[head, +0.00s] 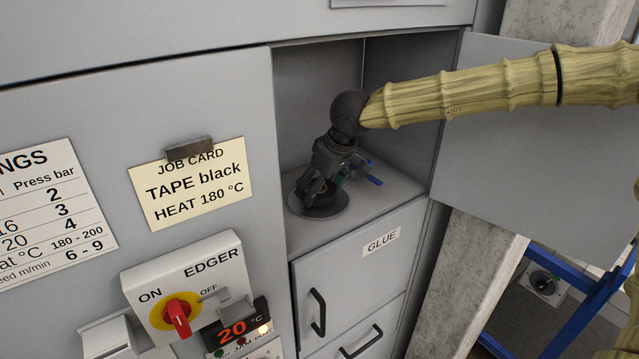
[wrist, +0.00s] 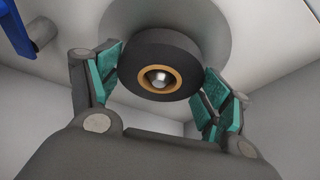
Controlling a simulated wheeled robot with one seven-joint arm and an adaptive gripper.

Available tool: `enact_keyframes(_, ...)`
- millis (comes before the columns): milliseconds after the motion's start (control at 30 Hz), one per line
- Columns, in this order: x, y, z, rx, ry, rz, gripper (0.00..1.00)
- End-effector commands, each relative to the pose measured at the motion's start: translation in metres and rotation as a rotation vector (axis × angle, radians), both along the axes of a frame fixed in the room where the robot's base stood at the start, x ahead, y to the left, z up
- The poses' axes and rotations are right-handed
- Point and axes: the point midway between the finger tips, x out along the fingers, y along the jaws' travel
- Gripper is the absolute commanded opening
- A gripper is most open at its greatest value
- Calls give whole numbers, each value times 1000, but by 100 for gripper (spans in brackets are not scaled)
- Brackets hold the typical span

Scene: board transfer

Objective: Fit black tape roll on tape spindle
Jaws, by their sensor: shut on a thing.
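The black tape roll (wrist: 158,48) has a tan core and sits between the teal pads of my gripper (wrist: 161,78) in the wrist view. My gripper is shut on the roll's sides. The metal tip of the tape spindle (wrist: 159,77) shows inside the core, so the roll is around the spindle. A round grey base plate (wrist: 215,20) lies beyond the roll. In the head view, my gripper (head: 324,186) points down into the open cupboard compartment, over the base plate (head: 338,209). My fingers mostly hide the roll there, and its height above the plate is hard to tell.
The compartment's side walls and back are close around my gripper. A blue-handled part (head: 375,180) is right of it on the shelf (head: 383,202). The open door (head: 530,150) is at the right. A job card (head: 192,185) reads TAPE black, HEAT 180 °C. The edger display (head: 234,318) reads 20 °C.

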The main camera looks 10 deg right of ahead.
Motion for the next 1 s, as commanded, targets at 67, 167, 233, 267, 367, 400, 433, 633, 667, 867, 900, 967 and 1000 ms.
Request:
enact_keyframes(67, 0, 0, -1, 0, 0, 0, 53)
enact_keyframes(167, 0, 0, -3, 0, 0, 0, 53)
enact_keyframes(233, 0, 0, -4, 0, 0, -1, 53)
enact_keyframes(267, 0, 0, -4, 0, 0, -1, 53)
enact_keyframes(367, 0, 0, -4, 0, 0, -1, 53)
enact_keyframes(400, 0, 0, -4, 0, 0, -1, 53)
enact_keyframes(433, 0, 0, -4, 0, 0, -1, 53)
enact_keyframes(633, 0, 0, -4, 0, 0, -1, 100)
enact_keyframes(667, 0, 0, -4, 0, 0, -1, 100)
enact_keyframes(867, 0, 0, -4, 0, 0, 0, 100)
enact_keyframes(900, 0, 0, -4, 0, 0, -1, 100)
enact_keyframes(967, -1, 0, -3, 0, 0, -1, 100)
enact_keyframes(1000, -1, -1, -1, 1, -1, -1, 100)
